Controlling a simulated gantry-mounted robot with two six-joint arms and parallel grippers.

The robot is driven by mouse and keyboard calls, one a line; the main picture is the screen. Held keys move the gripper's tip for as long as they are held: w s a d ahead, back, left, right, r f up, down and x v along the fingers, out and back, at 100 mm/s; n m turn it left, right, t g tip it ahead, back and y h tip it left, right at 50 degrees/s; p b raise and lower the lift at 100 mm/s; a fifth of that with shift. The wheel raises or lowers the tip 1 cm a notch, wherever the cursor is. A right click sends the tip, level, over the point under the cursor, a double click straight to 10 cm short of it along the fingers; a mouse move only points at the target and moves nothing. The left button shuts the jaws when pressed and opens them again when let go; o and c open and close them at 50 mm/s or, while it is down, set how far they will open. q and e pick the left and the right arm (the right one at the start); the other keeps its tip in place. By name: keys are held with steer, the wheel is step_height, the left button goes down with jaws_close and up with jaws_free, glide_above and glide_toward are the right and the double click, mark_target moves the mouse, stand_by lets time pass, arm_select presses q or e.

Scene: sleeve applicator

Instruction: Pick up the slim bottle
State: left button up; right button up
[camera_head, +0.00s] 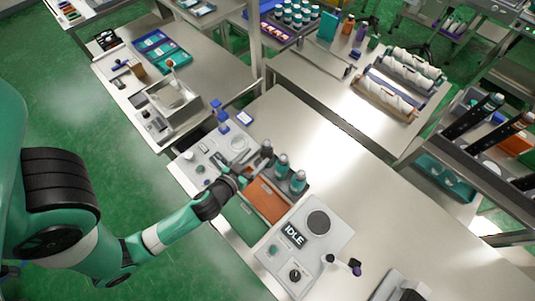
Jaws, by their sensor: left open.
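Several bottles with grey caps stand in a row by the orange panel on the near bench. The leftmost bottle (266,150) is the nearest to my gripper, the middle bottle (282,167) has a teal body, and so does the right bottle (298,183). I cannot tell for sure which one is the slim bottle. My left gripper (243,168) is open beside the leftmost bottle, above the left part of the station; its fingers are small and partly blend with the station. No bottle shows between them. My right gripper is not in view.
The orange panel (266,199) lies just right of my left gripper. A grey device marked IDLE (305,240) sits nearer the front. Blue-topped dispensers (220,117) stand behind the station. The bench (390,200) is clear to the right.

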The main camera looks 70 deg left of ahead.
mark_target(265, 147)
arm_select(q)
steer(key=p+x, duration=0.1)
steer(key=x, duration=0.4)
steer(key=shift+w+a+r, duration=0.1)
steer(key=shift+w+a, duration=0.1)
steer(key=shift+w, duration=0.05)
steer(key=x, duration=0.6)
steer(key=shift+a, duration=0.15)
jaws_close()
steer(key=shift+r, duration=0.1)
stand_by(0.8)
